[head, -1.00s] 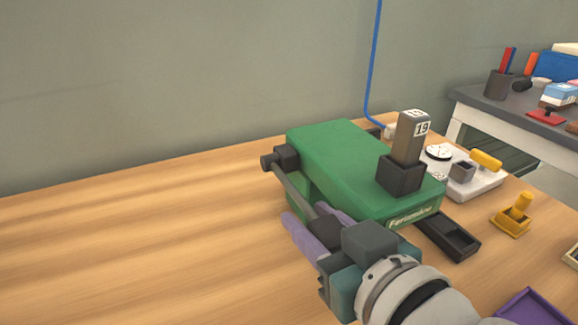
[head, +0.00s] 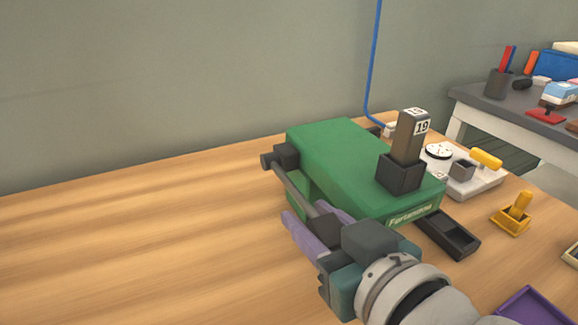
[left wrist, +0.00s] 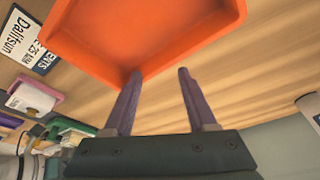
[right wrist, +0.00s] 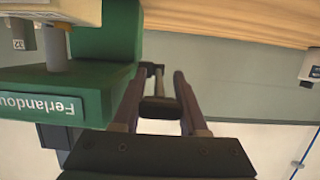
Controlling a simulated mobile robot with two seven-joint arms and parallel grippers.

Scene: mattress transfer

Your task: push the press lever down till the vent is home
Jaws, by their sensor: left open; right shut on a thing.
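The green press (head: 345,165) stands on the wooden bench, with its name plate facing right-front. Its lever (head: 289,188) runs from a dark pivot on the left side down toward the front. My right gripper (head: 312,222) is shut on the lever's dark grip, which also shows between the fingers in the right wrist view (right wrist: 160,107). A grey cylinder (right wrist: 55,48) shows at the press there; I cannot tell whether it is the ram or the vent. The press hides its working space in the head view. My left gripper (left wrist: 160,75) is open and empty beside an orange tray (left wrist: 100,35).
A dark block marked 19 (head: 411,138) stands in a black holder on the press. Right of the press are a black tray (head: 449,235), a white fixture (head: 478,182), a yellow piece (head: 513,214) and a purple tray (head: 533,308). The bench left of the press is clear.

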